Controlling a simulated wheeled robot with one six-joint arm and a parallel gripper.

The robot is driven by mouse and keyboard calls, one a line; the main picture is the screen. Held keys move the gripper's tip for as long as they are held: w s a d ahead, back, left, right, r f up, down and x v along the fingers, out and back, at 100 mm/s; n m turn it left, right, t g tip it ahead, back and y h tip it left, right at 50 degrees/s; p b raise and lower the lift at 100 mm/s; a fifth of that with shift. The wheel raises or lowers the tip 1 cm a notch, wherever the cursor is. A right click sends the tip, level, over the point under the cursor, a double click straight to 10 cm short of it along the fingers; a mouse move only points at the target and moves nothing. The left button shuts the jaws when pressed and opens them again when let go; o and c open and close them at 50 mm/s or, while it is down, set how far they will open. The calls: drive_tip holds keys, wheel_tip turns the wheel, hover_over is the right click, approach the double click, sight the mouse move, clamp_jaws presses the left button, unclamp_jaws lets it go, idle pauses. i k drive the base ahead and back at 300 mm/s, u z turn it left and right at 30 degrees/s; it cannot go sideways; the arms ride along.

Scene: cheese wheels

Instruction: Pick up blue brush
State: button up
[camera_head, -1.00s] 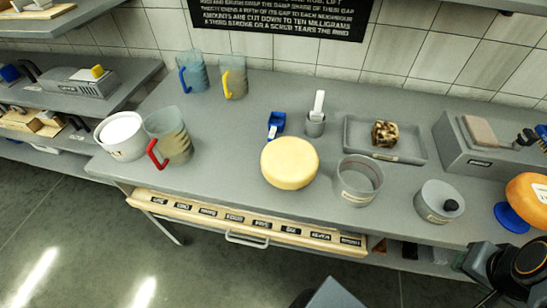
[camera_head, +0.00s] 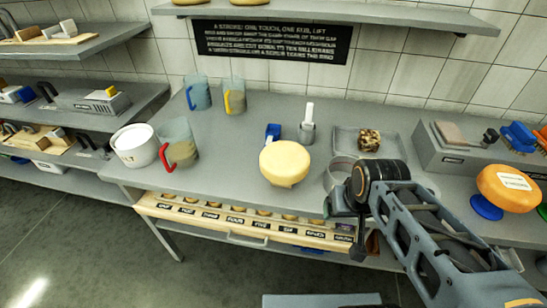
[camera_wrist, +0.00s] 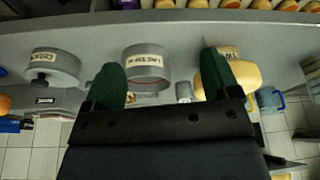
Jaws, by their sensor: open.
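A blue brush (camera_head: 517,138) with bristles lies at the far right, on the grey stepped block at the back of the bench. More blue, probably the same brush (camera_wrist: 10,125), shows at the left edge of the wrist view. My gripper (camera_head: 342,208) is over the front of the bench, well left of the brush and apart from it. In the wrist view my gripper (camera_wrist: 165,82) has its two green fingers wide apart with nothing held between them. A grey labelled ring pot (camera_wrist: 148,66) shows beyond and between the fingers.
A yellow cheese wheel (camera_head: 285,162) stands mid-bench, with a small blue item (camera_head: 272,131) behind it. An orange cheese wheel (camera_head: 508,188) on a blue stand is in front of the brush. A grey tray (camera_head: 347,137) holds a speckled piece. A lidded pot (camera_wrist: 55,68) stands beside the ring pot.

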sight(519, 139)
drive_tip(key=z, duration=3.5)
drive_tip(key=i, duration=1.35)
drive_tip(key=u, duration=2.5)
